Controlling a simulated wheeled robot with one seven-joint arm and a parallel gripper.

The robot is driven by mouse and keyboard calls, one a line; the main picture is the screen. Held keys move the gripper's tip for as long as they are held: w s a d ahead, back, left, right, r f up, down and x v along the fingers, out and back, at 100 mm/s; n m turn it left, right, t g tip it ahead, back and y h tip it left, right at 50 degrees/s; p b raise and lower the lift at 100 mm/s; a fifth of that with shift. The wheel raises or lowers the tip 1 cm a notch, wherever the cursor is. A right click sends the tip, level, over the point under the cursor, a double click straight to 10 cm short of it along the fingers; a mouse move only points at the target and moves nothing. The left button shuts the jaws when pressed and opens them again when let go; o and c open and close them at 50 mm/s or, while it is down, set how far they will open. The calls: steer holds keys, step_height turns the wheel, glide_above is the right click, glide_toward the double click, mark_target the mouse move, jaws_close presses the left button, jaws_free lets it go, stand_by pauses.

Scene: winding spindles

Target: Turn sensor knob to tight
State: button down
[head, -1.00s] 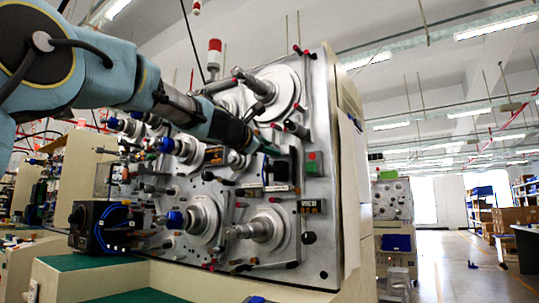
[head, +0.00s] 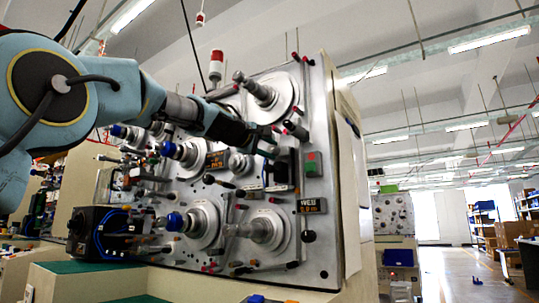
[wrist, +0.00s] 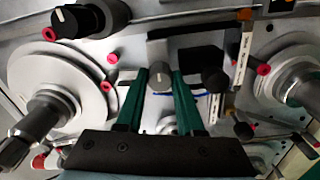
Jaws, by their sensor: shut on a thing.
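My gripper (wrist: 159,76) reaches the upper right part of the grey machine panel (head: 222,268), and it also shows in the head view (head: 264,140). In the wrist view its two green fingers close from either side on a small grey knob (wrist: 160,80), which appears to be the sensor knob.
Large spindle discs flank my gripper, one at left (wrist: 62,85) and one at right (wrist: 285,75) in the wrist view. A black knob (wrist: 88,18) protrudes at upper left. A green button box (head: 312,164) is right of my gripper.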

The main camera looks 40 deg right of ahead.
steer(key=m+b, duration=0.2)
steer(key=m, duration=0.3)
steer(key=shift+f+m, duration=0.15)
steer(key=shift+m, duration=0.15)
stand_by(0.5)
steer(key=c, duration=0.5)
jaws_free()
steer(key=shift+c, duration=0.2)
steer(key=b+v, duration=0.5)
steer(key=v, duration=0.5)
steer(key=shift+a, duration=0.4)
